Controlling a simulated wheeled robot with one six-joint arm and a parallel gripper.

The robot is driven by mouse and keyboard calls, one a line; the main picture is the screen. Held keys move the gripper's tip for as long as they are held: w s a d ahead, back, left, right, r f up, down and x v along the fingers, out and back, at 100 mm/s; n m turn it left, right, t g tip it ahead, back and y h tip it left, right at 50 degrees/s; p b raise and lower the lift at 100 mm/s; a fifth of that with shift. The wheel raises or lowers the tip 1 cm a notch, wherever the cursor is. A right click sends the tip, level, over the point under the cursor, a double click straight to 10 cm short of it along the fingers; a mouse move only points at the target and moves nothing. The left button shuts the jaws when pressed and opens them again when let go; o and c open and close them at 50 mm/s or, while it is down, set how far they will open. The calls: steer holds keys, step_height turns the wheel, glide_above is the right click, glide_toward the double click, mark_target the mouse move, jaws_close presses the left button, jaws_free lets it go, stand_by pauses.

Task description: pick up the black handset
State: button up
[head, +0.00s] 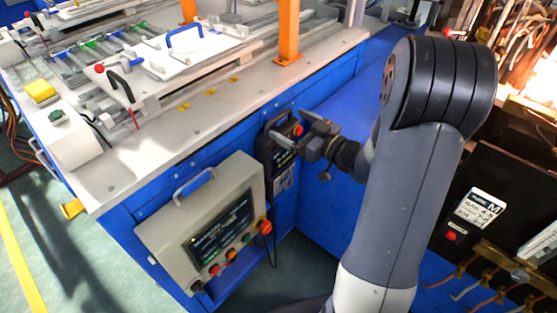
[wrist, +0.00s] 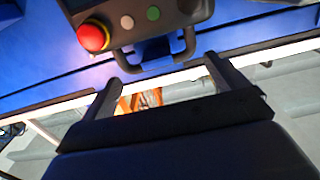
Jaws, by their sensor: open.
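The black handset (head: 267,150) hangs upright on the blue side of the machine in the head view, right of the grey control box. It has a red button near its top and a pale label low down. My gripper (head: 291,127) is open at its upper end and hides part of it. In the wrist view the handset (wrist: 160,22) fills the top middle, with its red button at left and white and green buttons beside it. Its loop handle lies between the two open fingertips (wrist: 166,62) in the picture; I cannot tell whether they touch it.
The grey control box (head: 205,222) with a screen, buttons and a handle sits just left of the handset. The machine's pale tabletop edge (head: 190,132) runs above it. A black cabinet (head: 500,200) stands at the right. Open floor (head: 100,240) lies at lower left.

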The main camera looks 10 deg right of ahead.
mark_target(278, 120)
steer(key=shift+o, duration=0.7)
steer(key=shift+w+a+f, duration=0.1)
steer(key=shift+w+a, duration=0.05)
steer(key=w+a, duration=0.1)
steer(key=w+a+f, duration=0.1)
steer(key=w, duration=0.1)
steer(key=shift+w+a, duration=0.3)
steer(key=shift+w, duration=0.25)
steer(key=shift+c, duration=0.3)
steer(key=c, duration=1.6)
steer(key=shift+r, duration=0.1)
steer(key=shift+c, duration=0.2)
